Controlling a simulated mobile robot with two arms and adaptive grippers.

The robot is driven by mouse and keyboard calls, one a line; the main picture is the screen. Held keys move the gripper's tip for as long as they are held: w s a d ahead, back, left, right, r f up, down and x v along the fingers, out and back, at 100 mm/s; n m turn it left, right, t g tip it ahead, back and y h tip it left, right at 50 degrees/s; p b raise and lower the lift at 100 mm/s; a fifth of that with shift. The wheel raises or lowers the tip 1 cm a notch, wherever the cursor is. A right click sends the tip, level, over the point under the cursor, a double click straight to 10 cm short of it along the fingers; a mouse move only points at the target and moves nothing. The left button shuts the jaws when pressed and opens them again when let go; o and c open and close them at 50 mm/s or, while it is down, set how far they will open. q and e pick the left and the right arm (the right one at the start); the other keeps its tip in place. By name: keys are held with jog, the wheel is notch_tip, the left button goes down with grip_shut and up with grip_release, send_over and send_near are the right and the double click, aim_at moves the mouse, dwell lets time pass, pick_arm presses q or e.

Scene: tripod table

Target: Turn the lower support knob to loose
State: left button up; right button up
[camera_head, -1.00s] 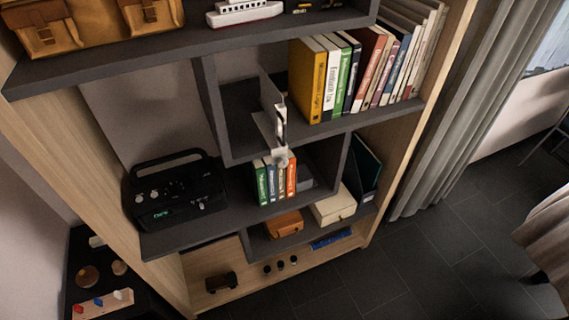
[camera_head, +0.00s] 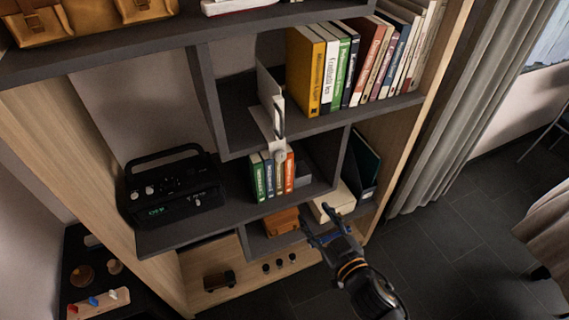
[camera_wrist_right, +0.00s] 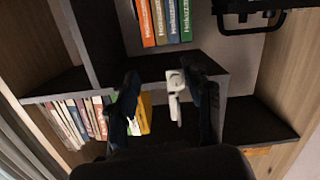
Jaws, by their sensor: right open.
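A pale metal support (camera_head: 267,122) is fixed at the front edge of the middle shelf, left of the upright books. A small round knob (camera_head: 280,155) sits at its lower end, just above the small book row. The support also shows in the right wrist view (camera_wrist_right: 174,98), between and beyond the fingers. My right gripper (camera_head: 320,226) is open and empty, below and right of the knob and clear of it. Its two dark fingers (camera_wrist_right: 163,90) stand apart in the wrist view. I cannot read which way the knob is turned. My left gripper is out of view.
Upright books (camera_head: 330,70) fill the middle shelf right of the support. Small books (camera_head: 271,175) stand below it, and a black radio (camera_head: 172,188) is to the left. An orange box (camera_head: 281,222) and a cream box (camera_head: 335,200) lie near my right gripper. Dark floor lies right.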

aim_at(282, 159)
notch_tip(282, 159, up, 7)
jog(key=a+t+y, duration=0.1)
jog(key=a, duration=0.1)
jog(key=p+x, duration=0.2)
jog(key=x, duration=1.1)
jog(key=shift+s+r+p, duration=0.1)
jog(key=shift+r+p, duration=0.15)
jog(key=shift+p, duration=0.1)
grip_shut()
